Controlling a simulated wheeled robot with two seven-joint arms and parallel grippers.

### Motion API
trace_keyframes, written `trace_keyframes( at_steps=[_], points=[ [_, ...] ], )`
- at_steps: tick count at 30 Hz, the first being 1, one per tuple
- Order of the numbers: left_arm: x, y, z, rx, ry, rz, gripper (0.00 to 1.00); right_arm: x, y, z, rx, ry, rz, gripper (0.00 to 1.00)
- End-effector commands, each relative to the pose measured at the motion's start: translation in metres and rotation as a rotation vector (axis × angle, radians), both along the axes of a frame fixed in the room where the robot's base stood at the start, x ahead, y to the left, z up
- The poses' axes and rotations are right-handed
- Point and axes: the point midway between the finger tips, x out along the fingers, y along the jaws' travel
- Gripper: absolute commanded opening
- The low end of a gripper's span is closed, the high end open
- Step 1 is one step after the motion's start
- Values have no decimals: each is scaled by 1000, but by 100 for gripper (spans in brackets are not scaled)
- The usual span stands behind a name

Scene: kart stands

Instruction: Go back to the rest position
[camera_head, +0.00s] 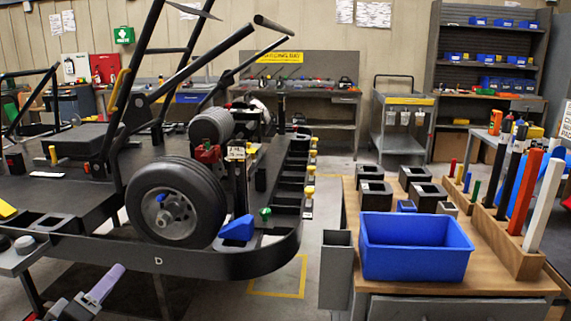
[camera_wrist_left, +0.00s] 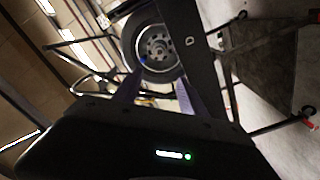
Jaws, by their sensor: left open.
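My left gripper (camera_head: 104,284) shows at the bottom left of the head view, with a purple finger pointing up and right. In the left wrist view my left gripper (camera_wrist_left: 157,90) is open, its two purple fingers apart with nothing between them. Beyond the fingers is the kart's black wheel (camera_wrist_left: 158,50). The same wheel (camera_head: 176,203) stands upright at the kart stand's front in the head view, apart from the gripper. My right gripper is not in view.
The dark kart stand (camera_head: 200,265) fills the left side, close to my left gripper. A wooden cart (camera_head: 490,281) with an empty blue bin (camera_head: 414,247) stands at the right. Clear floor shows between them, with a yellow marking (camera_head: 278,294). A workbench (camera_head: 325,115) stands behind.

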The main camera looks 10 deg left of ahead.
Motion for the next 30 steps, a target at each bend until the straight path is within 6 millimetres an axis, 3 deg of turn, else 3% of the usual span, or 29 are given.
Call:
trace_keyframes(
  at_steps=[11, 14, 19, 23, 26, 30],
  points=[
    [0, 18, -11, 206, 60, 77, 49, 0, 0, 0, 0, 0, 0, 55],
    [6, 19, -26, 264, 113, 98, 49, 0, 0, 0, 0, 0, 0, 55],
    [24, 1, -81, 352, 270, 78, 49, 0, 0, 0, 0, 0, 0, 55],
    [34, -26, -135, 399, 405, 19, 49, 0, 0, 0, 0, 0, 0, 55],
    [36, -59, -190, 429, 535, -60, 49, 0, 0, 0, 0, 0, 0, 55],
    [19, -124, -280, 456, 741, -227, 49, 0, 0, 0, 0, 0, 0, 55]
  ],
)
